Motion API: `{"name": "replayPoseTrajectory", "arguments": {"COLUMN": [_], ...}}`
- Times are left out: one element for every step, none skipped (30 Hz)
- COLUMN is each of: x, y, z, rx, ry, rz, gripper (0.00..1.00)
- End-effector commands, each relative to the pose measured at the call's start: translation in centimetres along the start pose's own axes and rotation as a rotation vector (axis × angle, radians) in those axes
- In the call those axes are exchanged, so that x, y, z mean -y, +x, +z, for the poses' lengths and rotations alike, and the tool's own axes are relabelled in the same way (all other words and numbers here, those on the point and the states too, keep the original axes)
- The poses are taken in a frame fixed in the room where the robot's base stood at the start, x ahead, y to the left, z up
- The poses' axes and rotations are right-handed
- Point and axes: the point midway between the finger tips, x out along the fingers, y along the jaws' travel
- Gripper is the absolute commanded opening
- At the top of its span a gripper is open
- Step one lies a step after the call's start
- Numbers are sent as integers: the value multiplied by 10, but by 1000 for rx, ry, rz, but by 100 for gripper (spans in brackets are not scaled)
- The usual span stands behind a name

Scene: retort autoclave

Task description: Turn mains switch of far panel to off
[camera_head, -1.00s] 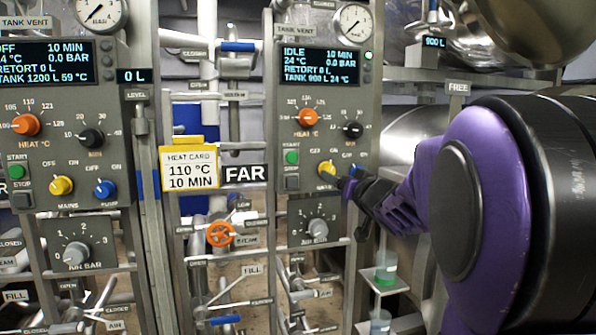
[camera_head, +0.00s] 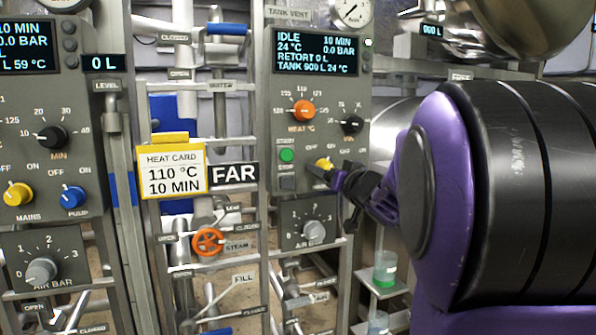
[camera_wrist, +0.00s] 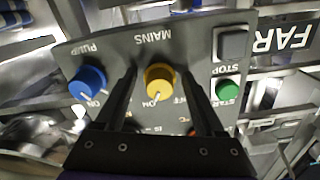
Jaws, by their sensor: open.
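The far panel (camera_head: 270,130) is grey, beside the FAR sign in the head view, with a display reading IDLE. Its yellow mains switch (camera_head: 324,163) is low on the panel, partly covered by my gripper (camera_head: 328,172). In the wrist view the panel (camera_wrist: 112,52) appears upside down. There the mains switch (camera_wrist: 160,80) shows between the two black fingers of my gripper (camera_wrist: 160,74), which is open. The knob's white mark points at the ON label. I cannot tell whether the fingers touch the knob.
The blue pump knob (camera_wrist: 87,83) is just outside one finger, and the green start button (camera_wrist: 228,89) is beyond the other. Above the switch are an orange heat knob (camera_head: 303,110) and a black knob (camera_head: 352,124). The air bar knob (camera_head: 313,231) is below.

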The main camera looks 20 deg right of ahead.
Motion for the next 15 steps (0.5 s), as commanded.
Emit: {"name": "replayPoseTrajectory", "arguments": {"x": [0,0,0,0,0,0,0,0,0,0,0,0,0,0,0], "y": [0,0,0,0,0,0,0,0,0,0,0,0,0,0,0], "z": [0,0,0,0,0,0,0,0,0,0,0,0,0,0,0], "rx": [0,0,0,0,0,0,0,0,0,0,0,0,0,0,0], "ry": [0,0,0,0,0,0,0,0,0,0,0,0,0,0,0], "rz": [0,0,0,0,0,0,0,0,0,0,0,0,0,0,0], "gripper": [71,71,71,71,71,71,66,60,53,48,42,35,30,24,17]}}
